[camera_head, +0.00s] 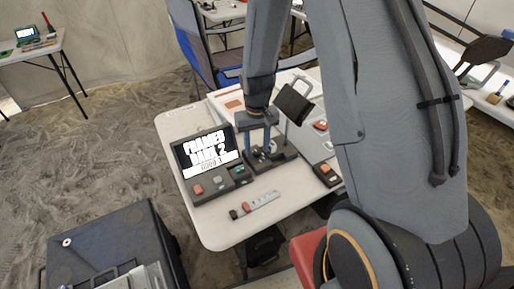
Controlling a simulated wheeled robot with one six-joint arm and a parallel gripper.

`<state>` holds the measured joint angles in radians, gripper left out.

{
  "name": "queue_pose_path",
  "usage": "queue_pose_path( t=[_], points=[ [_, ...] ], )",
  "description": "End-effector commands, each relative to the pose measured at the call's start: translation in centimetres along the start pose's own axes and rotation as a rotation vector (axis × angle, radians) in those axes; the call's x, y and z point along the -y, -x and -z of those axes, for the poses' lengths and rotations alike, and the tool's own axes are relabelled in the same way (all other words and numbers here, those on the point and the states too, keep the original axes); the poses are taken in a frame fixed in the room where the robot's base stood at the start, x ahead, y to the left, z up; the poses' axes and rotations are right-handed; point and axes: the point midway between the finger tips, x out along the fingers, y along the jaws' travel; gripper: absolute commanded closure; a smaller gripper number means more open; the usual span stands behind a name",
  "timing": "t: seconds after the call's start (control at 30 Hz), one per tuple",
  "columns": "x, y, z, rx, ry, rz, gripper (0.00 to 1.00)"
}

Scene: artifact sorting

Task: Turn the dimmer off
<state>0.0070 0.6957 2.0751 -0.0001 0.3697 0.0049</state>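My gripper (258,150) points down over the white table, its two blue fingers apart. The fingertips are at a dark base unit (284,158) with small metallic parts. I cannot tell whether they touch it. No dimmer can be told for certain at this size. Candidate controls are a dark console (212,188) with a lit text screen, a red button (197,189) and a small green-lit part (238,170), and a dark box with an orange-red top (326,170) at the right. My arm hides part of the table's right side.
A grey strip (264,200) with red and black ends lies near the table's front edge (225,238). A tilted dark panel (293,104) stands close right of my gripper. A blue chair (205,50) is behind. A dark case (115,240) stands at the lower left.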

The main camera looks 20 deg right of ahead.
Motion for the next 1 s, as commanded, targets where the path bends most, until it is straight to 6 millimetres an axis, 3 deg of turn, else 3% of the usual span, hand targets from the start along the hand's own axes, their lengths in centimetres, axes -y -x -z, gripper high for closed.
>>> queue_pose_path(
  t=[0.5,1.0],
  points=[
    [0.0,6.5,0.1,-0.002,0.000,0.000,0.60],
    [0.0,7.1,0.0,0.000,0.000,0.000,0.60]
  ],
)
